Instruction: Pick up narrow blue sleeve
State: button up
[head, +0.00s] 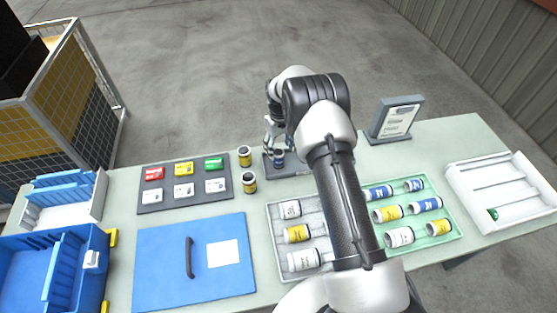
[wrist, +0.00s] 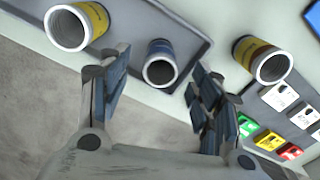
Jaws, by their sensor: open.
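A narrow blue sleeve (head: 279,158) stands on a small dark grey pad at the back middle of the table. It also shows in the wrist view (wrist: 161,50), upright with its open end facing the camera. My gripper (head: 277,143) is open above it, pointing down. In the wrist view my gripper (wrist: 158,72) has one finger on each side of the sleeve, with a visible gap at both sides. Other blue sleeves (head: 378,192) lie in the green-edged tray at the right. My arm hides part of that tray.
Yellow sleeves (head: 245,156) stand left of the pad; in the wrist view yellow sleeves flank my fingers on the left (wrist: 80,25) and right (wrist: 262,60). A card board (head: 143,207), blue lidded panel (head: 150,265), sign stand (head: 397,118) and white tray (head: 545,207) are also around.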

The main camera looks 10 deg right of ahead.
aim_at(278, 152)
jog(key=shift+w+a+f+b, duration=0.1)
jog(key=shift+f+b, duration=0.2)
jog(key=shift+f, duration=1.25)
jog(key=shift+w+a+f+b, duration=0.1)
jog(key=shift+f+b, duration=0.15)
jog(key=shift+f, duration=1.3)
jog(key=c, duration=1.4)
jog(key=shift+r, duration=0.15)
